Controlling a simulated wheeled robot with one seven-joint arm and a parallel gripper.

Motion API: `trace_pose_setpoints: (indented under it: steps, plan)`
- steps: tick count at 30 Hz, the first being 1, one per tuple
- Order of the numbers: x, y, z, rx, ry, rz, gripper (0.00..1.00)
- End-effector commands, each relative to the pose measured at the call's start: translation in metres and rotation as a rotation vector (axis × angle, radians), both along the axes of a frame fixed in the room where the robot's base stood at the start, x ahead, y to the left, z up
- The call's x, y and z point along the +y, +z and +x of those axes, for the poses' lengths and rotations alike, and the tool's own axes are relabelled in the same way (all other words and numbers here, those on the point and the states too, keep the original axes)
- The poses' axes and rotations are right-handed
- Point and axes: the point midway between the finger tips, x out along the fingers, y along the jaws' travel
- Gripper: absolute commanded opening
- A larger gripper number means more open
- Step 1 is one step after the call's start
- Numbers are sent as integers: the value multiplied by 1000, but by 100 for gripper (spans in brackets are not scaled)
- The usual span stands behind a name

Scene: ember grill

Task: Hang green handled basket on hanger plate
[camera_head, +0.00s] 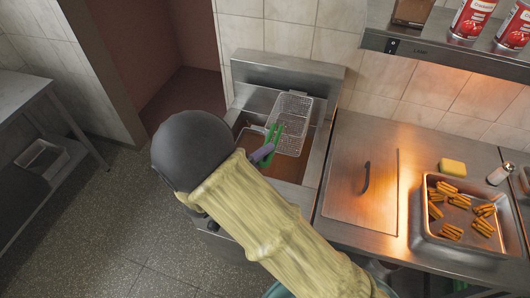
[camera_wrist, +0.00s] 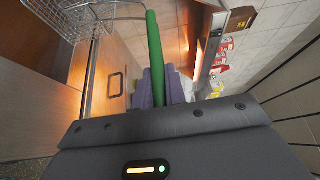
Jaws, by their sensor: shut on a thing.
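The wire basket (camera_head: 292,122) hangs over the fryer (camera_head: 318,150) in the head view, tilted, with its far end near the steel back panel. I take that raised panel (camera_head: 288,72) as the hanger plate; I cannot tell whether the basket touches it. The green handle (camera_head: 271,136) points toward me. My gripper (camera_head: 263,153) has purple fingers shut on the handle. In the wrist view the handle (camera_wrist: 155,55) runs up from between the fingers (camera_wrist: 158,90), and part of the basket (camera_wrist: 85,14) shows at upper left. My arm hides part of the fryer front.
Brown oil (camera_head: 287,167) shows in the vat below. To the right is a steel counter with a handled lid (camera_head: 360,185), a tray of fries (camera_head: 430,235), a yellow sponge (camera_head: 452,167) and a shaker (camera_head: 500,173). A shelf (camera_head: 440,48) with red cans overhangs the upper right.

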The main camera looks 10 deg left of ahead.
Motion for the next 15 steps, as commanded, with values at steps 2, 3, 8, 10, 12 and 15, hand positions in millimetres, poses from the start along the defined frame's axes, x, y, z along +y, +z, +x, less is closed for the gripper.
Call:
trace_pose_setpoints:
  steps: [2, 3, 8, 10, 12, 15]
  plan:
    - [0, -2, 0, -3, -1, 1, 0]
    - [0, -2, 0, -3, -1, 1, 0]
    - [0, -2, 0, -3, 0, 1, 38]
    - [0, -2, 0, -1, 0, 0, 38]
    - [0, -2, 0, -1, 0, 0, 38]
    - [0, -3, 0, 1, 0, 0, 38]
